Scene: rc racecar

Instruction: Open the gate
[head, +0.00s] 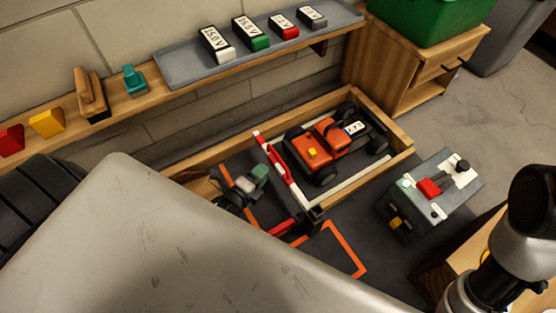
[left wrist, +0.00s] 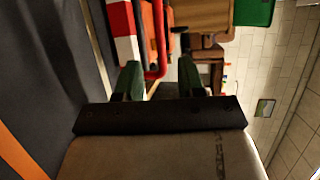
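The gate (head: 284,172) is a red and white bar with a red handle, standing across the front of a wood-walled pen. It looks closed. It also shows upper left of centre in the left wrist view (left wrist: 125,28), with the red handle (left wrist: 163,45) beyond the fingers. My left gripper (head: 254,180) is just left of the gate in the head view. Its green-tipped fingers (left wrist: 161,78) are apart with nothing gripped between them. The handle's lower end appears near the left finger; I cannot tell whether they touch.
An orange toy car (head: 335,143) stands in the pen behind the gate. A grey box with a red switch (head: 418,205) stands to the right. A wall shelf (head: 180,82) holds battery blocks. Orange tape (head: 345,250) marks the dark mat in front.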

